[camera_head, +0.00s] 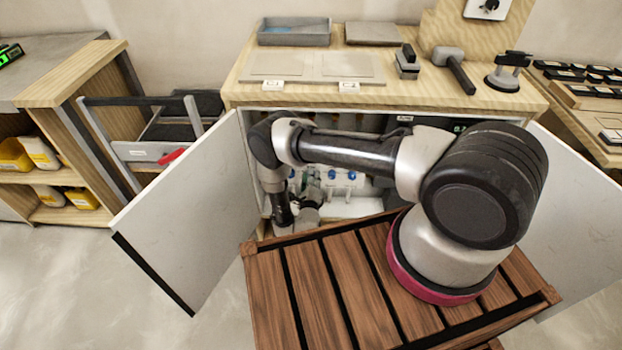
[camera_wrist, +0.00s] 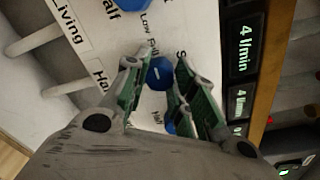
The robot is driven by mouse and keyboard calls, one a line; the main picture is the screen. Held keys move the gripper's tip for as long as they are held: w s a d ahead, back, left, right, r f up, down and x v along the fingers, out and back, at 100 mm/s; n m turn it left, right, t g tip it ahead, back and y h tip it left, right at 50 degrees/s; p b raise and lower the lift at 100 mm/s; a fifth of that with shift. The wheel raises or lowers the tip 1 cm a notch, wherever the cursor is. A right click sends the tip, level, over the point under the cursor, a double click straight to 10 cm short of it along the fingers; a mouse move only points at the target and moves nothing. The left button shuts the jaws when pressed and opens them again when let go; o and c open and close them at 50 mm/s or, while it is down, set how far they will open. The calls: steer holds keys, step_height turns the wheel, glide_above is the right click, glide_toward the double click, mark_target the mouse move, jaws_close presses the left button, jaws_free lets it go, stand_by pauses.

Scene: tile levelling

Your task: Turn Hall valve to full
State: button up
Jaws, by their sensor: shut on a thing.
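The Hall valve is a blue round knob (camera_wrist: 160,74) with a short white mark, on a white panel (camera_wrist: 85,18) in the wrist view. My gripper (camera_wrist: 157,67) has its green-padded fingers on either side of this knob and is shut on it. A partly covered label starting "Ha" is left of the knob. The fingers hide part of the scale, so I cannot tell the exact setting. In the head view, blue knobs (camera_head: 331,174) show inside the cabinet.
A flow display (camera_wrist: 245,45) reads 4 l/min, with a second display (camera_wrist: 237,104) below it. Open white cabinet doors (camera_head: 190,215) (camera_head: 575,205) flank my arm. The workbench top (camera_head: 395,92) above carries tiles, a mallet (camera_head: 455,68) and a tray (camera_head: 294,32).

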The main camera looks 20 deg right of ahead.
steer(key=shift+d, duration=0.15)
stand_by(0.3)
steer(key=o, duration=1.1)
steer(key=shift+c, duration=0.2)
steer(key=v, duration=1.2)
steer(key=shift+f, duration=0.1)
